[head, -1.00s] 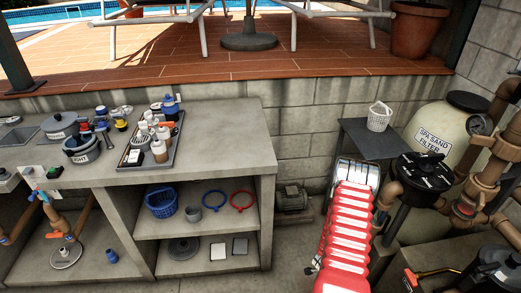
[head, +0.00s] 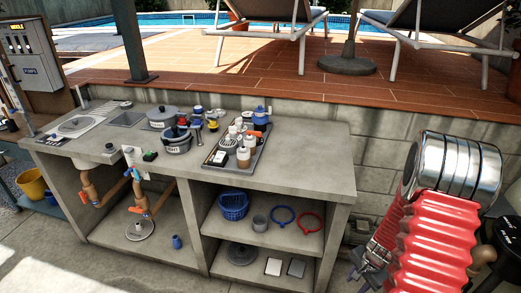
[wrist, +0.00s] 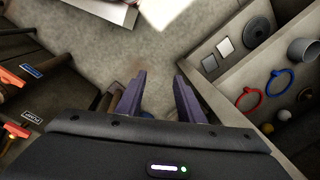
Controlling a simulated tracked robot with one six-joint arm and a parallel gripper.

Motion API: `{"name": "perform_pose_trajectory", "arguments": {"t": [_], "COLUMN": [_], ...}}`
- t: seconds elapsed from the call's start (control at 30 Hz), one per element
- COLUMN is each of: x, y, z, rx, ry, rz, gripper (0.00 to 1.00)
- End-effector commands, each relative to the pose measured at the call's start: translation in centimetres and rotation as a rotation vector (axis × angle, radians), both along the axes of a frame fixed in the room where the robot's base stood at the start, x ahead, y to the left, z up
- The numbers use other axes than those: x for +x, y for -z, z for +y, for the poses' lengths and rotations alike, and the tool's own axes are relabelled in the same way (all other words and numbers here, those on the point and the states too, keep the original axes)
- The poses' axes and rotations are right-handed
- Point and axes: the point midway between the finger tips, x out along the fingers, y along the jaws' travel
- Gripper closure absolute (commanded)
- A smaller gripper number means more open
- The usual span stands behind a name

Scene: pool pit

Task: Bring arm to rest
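My gripper (wrist: 160,80) shows in the wrist view with its two dark fingers apart. Nothing is between them except concrete floor seen further off. It points down past the front of the bench shelves and touches nothing that I can see. In the head view my red bellows-covered arm stands at the right edge, bent, with a shiny metal joint on top.
The concrete bench (head: 310,160) holds pots, a tray of bottles (head: 262,150) and a sink. A blue basket (head: 233,205) and red ring (head: 311,221) lie on its shelf. A yellow bucket (head: 32,186) stands far left. Front floor is clear.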

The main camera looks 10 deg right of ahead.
Motion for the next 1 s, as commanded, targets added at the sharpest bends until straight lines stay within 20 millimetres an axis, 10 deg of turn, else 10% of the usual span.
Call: {"name": "perform_pose_trajectory", "arguments": {"t": [1.0], "x": [-4.5], "y": [-21.4], "z": [14.3], "rx": [-0.026], "ry": [-0.792], "rz": [0.032], "gripper": [0.66]}}
